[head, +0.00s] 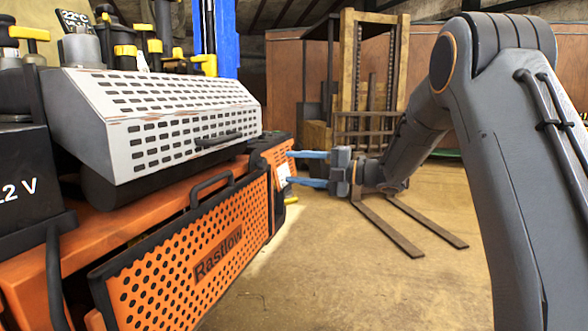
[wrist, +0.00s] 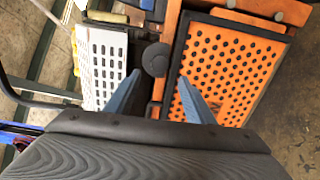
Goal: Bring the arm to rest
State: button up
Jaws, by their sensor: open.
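My gripper (head: 305,169) is at the end of my arm, which reaches in from the right in the head view. In the wrist view the gripper (wrist: 160,100) also shows spread fingers, in front of the orange perforated panel (wrist: 222,65) and the white slotted cover (wrist: 101,68). I cannot tell whether a fingertip touches the machine.
A black box marked "12 V" (head: 25,185) stands at the left. A blue post (head: 228,40) rises behind the machine. A forklift-like frame (head: 365,75) stands at the back, its forks (head: 390,225) low over the floor. The floor (head: 330,285) in front is clear.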

jog(key=w+d+m+t+h+p, duration=0.25)
jog(key=d+m+t+h, duration=0.45)
jog(key=m, duration=0.5)
jog(key=s+d+f+m+g+h+p, duration=0.1)
jog(key=s+d+f+m+g+h, duration=0.1)
jog(key=s+d+f+m+h, duration=0.6)
jog(key=s+f+m+g+p, duration=0.1)
jog(key=s+f+m+g, duration=0.2)
jog(key=s, duration=0.9)
jog(key=s+f+m+g+h+p, duration=0.1)
jog(key=s+f+m+g, duration=0.2)
jog(key=s, duration=0.9)
jog(key=s+f+m+g+h+p, duration=0.1)
jog(key=s+f+m+g, duration=0.2)
jog(key=s, duration=0.9)
jog(key=m+g, duration=0.2)
jog(key=m, duration=0.1)
jog(key=shift+s+f, duration=0.25)
jog(key=shift+s, duration=0.05)
jog(key=shift+d, duration=0.15)
